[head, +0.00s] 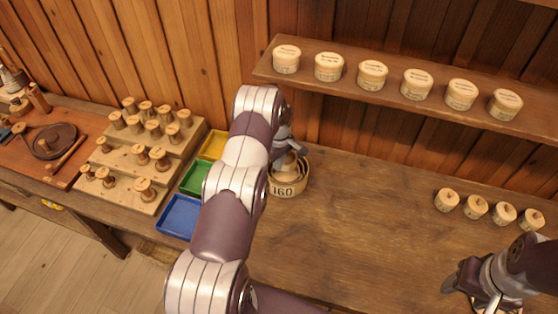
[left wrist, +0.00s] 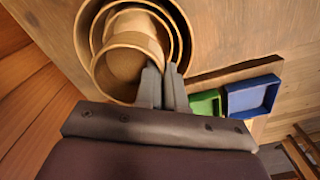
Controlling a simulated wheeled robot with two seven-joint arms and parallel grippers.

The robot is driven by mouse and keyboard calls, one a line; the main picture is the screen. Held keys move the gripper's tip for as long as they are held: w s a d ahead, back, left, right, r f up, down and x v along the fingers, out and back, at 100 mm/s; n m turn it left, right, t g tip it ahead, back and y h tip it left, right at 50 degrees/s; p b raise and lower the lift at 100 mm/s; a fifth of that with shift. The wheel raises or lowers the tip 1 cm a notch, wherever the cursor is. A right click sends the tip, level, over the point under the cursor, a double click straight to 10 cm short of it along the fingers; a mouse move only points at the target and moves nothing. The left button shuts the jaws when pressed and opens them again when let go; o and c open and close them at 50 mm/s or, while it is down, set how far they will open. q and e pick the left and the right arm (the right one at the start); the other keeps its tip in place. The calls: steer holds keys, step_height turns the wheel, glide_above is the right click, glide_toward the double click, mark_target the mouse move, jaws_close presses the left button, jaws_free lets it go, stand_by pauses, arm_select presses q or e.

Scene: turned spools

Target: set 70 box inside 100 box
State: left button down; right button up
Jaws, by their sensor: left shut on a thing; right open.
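The round wooden box marked 160 (head: 284,190) stands on the bench, with smaller round boxes nested inside it. My left gripper (head: 289,150) is over this nest, its tips partly hidden by my arm. In the left wrist view my left gripper (left wrist: 164,88) is shut on the wall of the smallest box, taken as the 70 box (left wrist: 120,70). That box looks tilted and lies within the rings; its number does not show. I cannot read which ring is the 100 box, nor tell whether the held box rests on anything. My right gripper (head: 466,288) is open and empty at the lower right.
Yellow (head: 213,146), green (head: 195,178) and blue (head: 180,216) trays stand left of the nest. A stepped stand (head: 120,160) holds several spools. Several small round boxes (head: 475,208) stand at the right. A shelf (head: 300,78) carries labelled tubs. The bench middle is clear.

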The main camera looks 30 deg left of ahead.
arm_select(q)
steer(key=shift+r, duration=0.1)
steer(key=shift+w+f+b, duration=0.1)
steer(key=shift+f+b, duration=0.1)
steer(key=shift+b, duration=0.2)
steer(key=shift+r, duration=0.15)
stand_by(0.3)
steer(key=shift+f+b, duration=1)
steer(key=shift+f, duration=0.15)
steer(key=shift+f, duration=0.1)
